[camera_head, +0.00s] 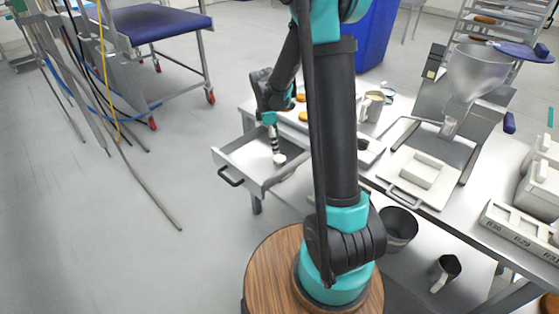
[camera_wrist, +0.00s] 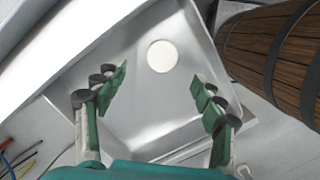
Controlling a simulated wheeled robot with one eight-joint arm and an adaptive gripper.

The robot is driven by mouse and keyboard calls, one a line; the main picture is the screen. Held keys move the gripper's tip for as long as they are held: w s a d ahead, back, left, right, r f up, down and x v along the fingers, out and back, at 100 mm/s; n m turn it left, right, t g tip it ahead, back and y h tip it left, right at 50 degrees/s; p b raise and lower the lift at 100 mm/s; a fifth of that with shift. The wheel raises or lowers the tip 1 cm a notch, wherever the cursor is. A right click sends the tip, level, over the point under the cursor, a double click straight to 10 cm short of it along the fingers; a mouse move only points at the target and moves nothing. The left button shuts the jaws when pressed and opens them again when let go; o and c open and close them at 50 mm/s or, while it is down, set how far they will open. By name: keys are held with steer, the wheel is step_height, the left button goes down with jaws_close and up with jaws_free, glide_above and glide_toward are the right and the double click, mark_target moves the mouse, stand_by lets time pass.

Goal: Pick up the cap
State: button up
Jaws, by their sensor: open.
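The cap is most likely the small white round disc (camera_head: 280,158) lying on the floor of an open metal drawer. It also shows in the wrist view (camera_wrist: 162,56) as a pale disc on the bare drawer bottom. My gripper (camera_head: 275,147) points down into the drawer, close above the disc in the head view. In the wrist view my gripper (camera_wrist: 161,78) has its two green-padded fingers wide apart with nothing between them. The disc appears beyond the fingertips, roughly centred between them, and apart from them.
The open drawer (camera_head: 236,162) has raised metal walls close around my gripper and a dark handle on its front. The steel table (camera_head: 400,128) to the right carries a scale (camera_head: 424,171), containers and a hopper (camera_head: 478,70). Open floor lies at the left.

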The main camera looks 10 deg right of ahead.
mark_target(279, 158)
steer(key=shift+s+d+f, duration=0.1)
steer(key=shift+d+f, duration=0.1)
steer(key=shift+f, duration=1)
steer(key=shift+s+d+f, duration=0.1)
steer(key=shift+d+f, duration=0.1)
steer(key=shift+f, duration=1)
steer(key=shift+s+d+f, duration=0.1)
steer(key=shift+d+f, duration=0.1)
steer(key=shift+f, duration=1)
steer(key=shift+c, duration=0.3)
steer(key=c, duration=1)
